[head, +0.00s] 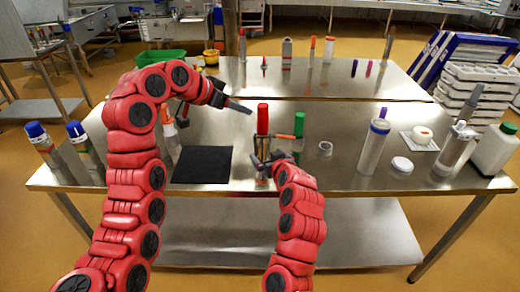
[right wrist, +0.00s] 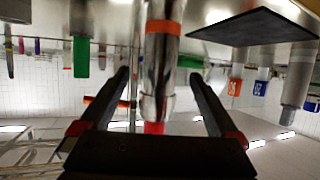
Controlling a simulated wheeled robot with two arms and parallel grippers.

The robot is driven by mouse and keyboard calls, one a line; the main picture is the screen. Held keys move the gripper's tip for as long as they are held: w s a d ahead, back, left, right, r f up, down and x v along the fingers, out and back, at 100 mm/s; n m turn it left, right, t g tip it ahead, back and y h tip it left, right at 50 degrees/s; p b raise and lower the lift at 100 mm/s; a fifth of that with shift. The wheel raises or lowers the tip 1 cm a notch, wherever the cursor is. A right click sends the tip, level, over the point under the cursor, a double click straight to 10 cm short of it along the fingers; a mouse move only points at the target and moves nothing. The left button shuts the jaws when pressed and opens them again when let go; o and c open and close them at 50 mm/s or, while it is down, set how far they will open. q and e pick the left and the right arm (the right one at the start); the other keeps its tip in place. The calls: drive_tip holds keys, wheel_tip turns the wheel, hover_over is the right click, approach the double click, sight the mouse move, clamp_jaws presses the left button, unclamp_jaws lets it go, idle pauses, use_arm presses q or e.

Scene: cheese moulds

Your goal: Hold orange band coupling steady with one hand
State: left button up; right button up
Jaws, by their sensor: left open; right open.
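An upright steel coupling with an orange band (right wrist: 163,27) shows close up in the right wrist view, which is upside down. Its red end (right wrist: 153,128) lies low in that picture. In the head view a red cap (head: 262,117) stands above my right gripper, apparently the same piece. My right gripper (head: 265,160) is open, low at the table; in the right wrist view its two fingers (right wrist: 162,82) stand either side of the coupling, with gaps visible. My left gripper (head: 247,109) is open and empty, held higher, just left of the red cap. The coupling's lower part is hidden in the head view.
A black mat (head: 203,165) lies left of my right gripper. A green-topped piece (head: 299,124) stands close right of the coupling. A tall cylinder (head: 373,147), a white disc (head: 402,164) and a white bottle (head: 495,151) stand farther right. Blue-capped cylinders (head: 78,132) stand left.

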drive_tip(key=x, duration=0.7)
drive_tip(key=shift+r, duration=0.1)
drive_tip(key=shift+x, duration=1)
